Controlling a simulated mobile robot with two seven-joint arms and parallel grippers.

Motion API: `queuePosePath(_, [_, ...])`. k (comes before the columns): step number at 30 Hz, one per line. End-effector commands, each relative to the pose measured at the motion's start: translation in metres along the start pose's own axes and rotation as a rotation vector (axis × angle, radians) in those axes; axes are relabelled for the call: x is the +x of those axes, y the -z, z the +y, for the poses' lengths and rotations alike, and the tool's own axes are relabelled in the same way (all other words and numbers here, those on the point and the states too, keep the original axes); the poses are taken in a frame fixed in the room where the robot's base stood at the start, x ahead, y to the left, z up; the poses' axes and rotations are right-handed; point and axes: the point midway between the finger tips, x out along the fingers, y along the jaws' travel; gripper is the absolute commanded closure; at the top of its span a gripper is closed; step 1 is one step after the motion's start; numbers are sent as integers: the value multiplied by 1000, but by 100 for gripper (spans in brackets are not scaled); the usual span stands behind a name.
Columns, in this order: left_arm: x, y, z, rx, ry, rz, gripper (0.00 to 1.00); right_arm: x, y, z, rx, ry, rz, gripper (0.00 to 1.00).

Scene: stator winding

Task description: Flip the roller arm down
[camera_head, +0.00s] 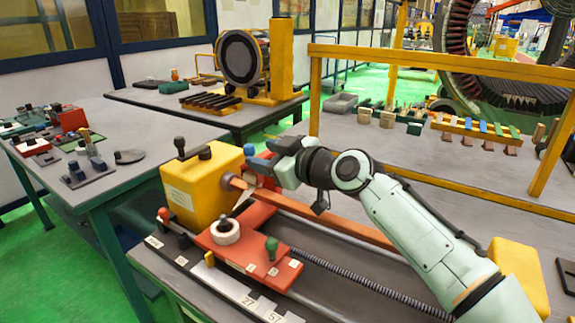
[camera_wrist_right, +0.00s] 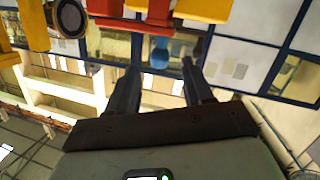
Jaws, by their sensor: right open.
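My right gripper (camera_head: 260,155) reaches in from the right, beside the yellow block (camera_head: 196,190) of the bench machine. Its two fingers are apart, and they also show in the wrist view (camera_wrist_right: 161,68). A blue knob (camera_head: 249,150) is at the fingertips. In the wrist view the blue knob (camera_wrist_right: 159,56) lies in line with the gap between the fingers, below a red part (camera_wrist_right: 160,12). This looks like the roller arm, but its full shape is hidden behind my gripper. I cannot tell whether the fingers touch the knob. My left gripper is out of view.
A red plate (camera_head: 252,262) with a white roller (camera_head: 226,232) and a green knob (camera_head: 271,244) lies in front. A copper-coloured bar (camera_head: 340,227) runs right beneath my arm. Two dark knobs top the yellow block. A yellow frame (camera_head: 440,62) stands behind.

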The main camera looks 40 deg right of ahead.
Motion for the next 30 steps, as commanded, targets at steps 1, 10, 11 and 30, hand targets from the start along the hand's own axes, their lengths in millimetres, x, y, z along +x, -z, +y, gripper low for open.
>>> queuePosePath(1, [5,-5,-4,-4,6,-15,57,-13,0,0,-1,-3,2,49])
queuePosePath(10, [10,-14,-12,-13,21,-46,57,-64,0,0,-2,0,1,49])
queuePosePath(11, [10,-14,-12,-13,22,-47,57,-67,0,0,-2,0,0,49])
queuePosePath(30, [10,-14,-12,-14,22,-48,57,-73,0,0,-1,0,-1,49])
